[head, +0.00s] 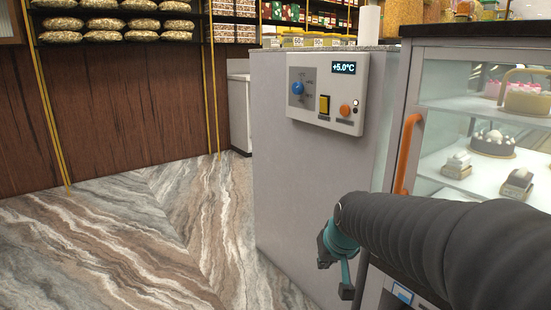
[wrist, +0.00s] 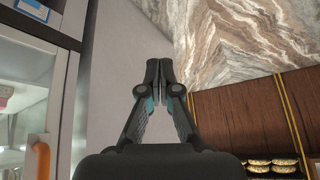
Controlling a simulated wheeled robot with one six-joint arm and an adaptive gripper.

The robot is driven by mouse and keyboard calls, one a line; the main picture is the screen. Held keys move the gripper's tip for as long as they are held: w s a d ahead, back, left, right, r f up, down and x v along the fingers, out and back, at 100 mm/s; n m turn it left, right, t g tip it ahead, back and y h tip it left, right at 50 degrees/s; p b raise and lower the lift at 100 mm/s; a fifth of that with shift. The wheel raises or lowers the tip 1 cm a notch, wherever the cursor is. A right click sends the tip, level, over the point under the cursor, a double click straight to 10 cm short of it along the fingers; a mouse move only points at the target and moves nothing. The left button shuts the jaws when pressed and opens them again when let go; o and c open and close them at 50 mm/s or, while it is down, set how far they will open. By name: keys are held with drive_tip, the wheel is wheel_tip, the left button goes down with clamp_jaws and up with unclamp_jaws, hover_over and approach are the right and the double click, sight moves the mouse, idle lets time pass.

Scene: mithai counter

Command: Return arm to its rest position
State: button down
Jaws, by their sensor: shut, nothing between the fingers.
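My arm reaches in from the right of the head view, wrapped in a dark ribbed sleeve. My gripper (head: 347,290) hangs at its end, beside the lower part of the cabinet's side panel, partly hidden behind the arm. In the wrist view my gripper (wrist: 163,72) has its two dark fingertips together at the picture's middle. It is shut and empty. The wrist picture appears upside down, with the floor at the top and the shelves at the bottom.
A glass display case (head: 483,43) with cakes and an orange handle (head: 407,155) stands at the right. A control box (head: 327,95) reading +5.0°C, with a blue knob (head: 298,88), is on the grey side panel (head: 300,180). The marble floor (head: 150,240) at left is clear. Shelves (head: 120,38) hold packets.

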drive_tip(key=s+d, duration=0.2)
drive_tip(key=s, duration=0.9)
drive_tip(key=s+d+r+m+h, duration=0.1)
drive_tip(key=s+d, duration=0.1)
drive_tip(key=s, duration=0.8)
drive_tip(key=shift+s+d+r+p, duration=0.15)
drive_tip(key=shift+s+d+p, duration=0.15)
drive_tip(key=shift+s+p, duration=0.05)
